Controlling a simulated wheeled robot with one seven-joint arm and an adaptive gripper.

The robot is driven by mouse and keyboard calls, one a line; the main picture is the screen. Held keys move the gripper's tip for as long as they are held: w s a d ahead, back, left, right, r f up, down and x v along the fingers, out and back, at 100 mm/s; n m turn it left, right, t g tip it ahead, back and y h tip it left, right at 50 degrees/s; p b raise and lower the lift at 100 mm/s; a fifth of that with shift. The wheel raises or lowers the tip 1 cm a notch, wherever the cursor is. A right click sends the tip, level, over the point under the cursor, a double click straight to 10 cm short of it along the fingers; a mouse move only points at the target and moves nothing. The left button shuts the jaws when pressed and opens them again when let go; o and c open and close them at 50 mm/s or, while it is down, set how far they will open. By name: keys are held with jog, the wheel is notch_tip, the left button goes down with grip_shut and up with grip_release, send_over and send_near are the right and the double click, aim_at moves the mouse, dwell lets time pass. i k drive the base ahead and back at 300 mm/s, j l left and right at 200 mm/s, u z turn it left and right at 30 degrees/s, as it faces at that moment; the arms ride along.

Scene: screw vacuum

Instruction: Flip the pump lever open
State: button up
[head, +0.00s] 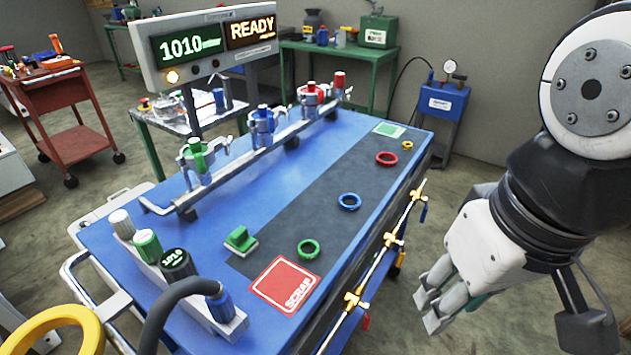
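My gripper (430,310) hangs at the right, beyond the right edge of the blue workbench (110,235), with its fingertips pointing down and left. Nothing shows in it; its fingertips lie close together in this view, and I cannot tell whether it is open or shut. No pump lever is clearly marked. Brass valves with small coloured handles sit on a rail (372,265) along the bench's right edge, apart from my gripper. A block (160,275) at the bench's near left carries white, green, black and blue cylinders; the black one reads 1010.
Clamped fittings stand on a raised rail (235,165) along the bench. Coloured rings, a green block (241,240) and a red SCRAP pad (285,286) lie on top. A display (205,45) reads 1010 and READY. A blue pump-like unit (440,105) with a gauge stands behind.

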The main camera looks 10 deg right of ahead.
aim_at(368, 317)
jog(key=u, duration=0.3)
jog(key=l+u, duration=0.2)
jog(key=u, duration=0.2)
jog(key=i+l+u, duration=0.1)
jog(key=l+u, duration=0.4)
jog(key=u, duration=0.3)
jog(key=l, duration=0.75)
jog(key=k+l, duration=0.15)
jog(key=l, duration=0.6)
